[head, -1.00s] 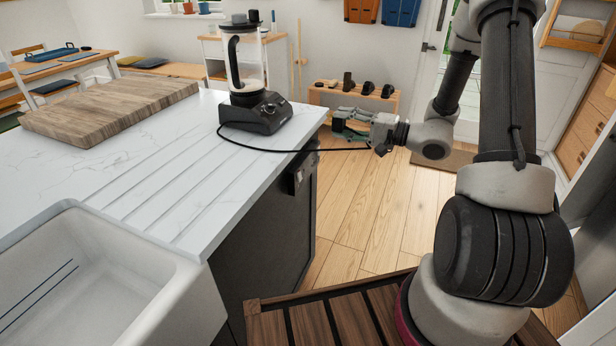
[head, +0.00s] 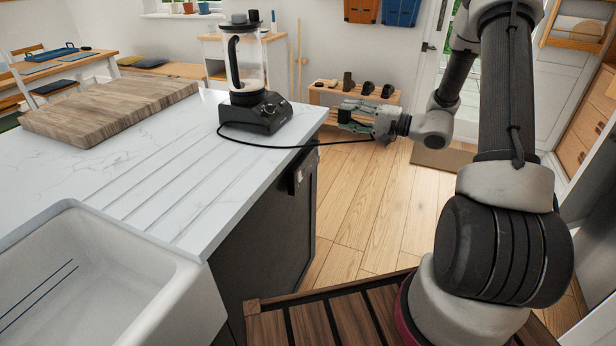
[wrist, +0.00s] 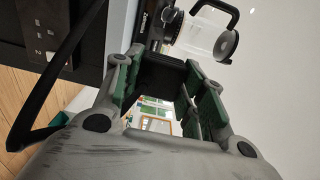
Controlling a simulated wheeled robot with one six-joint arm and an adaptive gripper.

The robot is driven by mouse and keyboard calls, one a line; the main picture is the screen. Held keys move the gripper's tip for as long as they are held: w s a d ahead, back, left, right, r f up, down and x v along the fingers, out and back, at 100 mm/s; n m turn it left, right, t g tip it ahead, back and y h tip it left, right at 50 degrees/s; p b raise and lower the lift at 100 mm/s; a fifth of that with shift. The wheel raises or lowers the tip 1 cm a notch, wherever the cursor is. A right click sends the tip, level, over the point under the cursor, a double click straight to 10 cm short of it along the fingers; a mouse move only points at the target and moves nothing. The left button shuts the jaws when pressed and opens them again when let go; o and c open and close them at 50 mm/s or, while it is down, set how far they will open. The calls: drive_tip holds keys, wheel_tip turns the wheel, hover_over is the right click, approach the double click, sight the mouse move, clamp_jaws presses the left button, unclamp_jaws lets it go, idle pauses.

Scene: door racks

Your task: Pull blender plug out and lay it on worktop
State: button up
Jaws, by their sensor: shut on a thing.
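My gripper (head: 346,120) is in the air just beyond the right edge of the worktop (head: 215,170), to the right of the blender. In the wrist view its green-padded fingers (wrist: 163,92) are closed on the black plug (wrist: 160,74). The black cord (head: 275,147) runs from the blender (head: 258,112) across the worktop edge to my gripper. It also loops at the left of the wrist view (wrist: 48,95). The blender stands upright on the worktop and shows partly in the wrist view (wrist: 172,25). The plug is clear of the dark socket unit (head: 297,180) on the counter's end; fingers hide part of it.
A wooden board (head: 110,108) lies at the worktop's back left, and a white sink (head: 120,285) is in front. The grooved worktop between sink and blender is bare. A low shelf (head: 395,98) with dark items stands behind my gripper.

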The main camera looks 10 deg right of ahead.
drive_tip(key=w+d, duration=0.6)
drive_tip(key=w, duration=0.2)
drive_tip(key=shift+w+d, duration=0.15)
drive_tip(key=shift+w, duration=0.15)
idle(0.3)
drive_tip(key=m, duration=1.8)
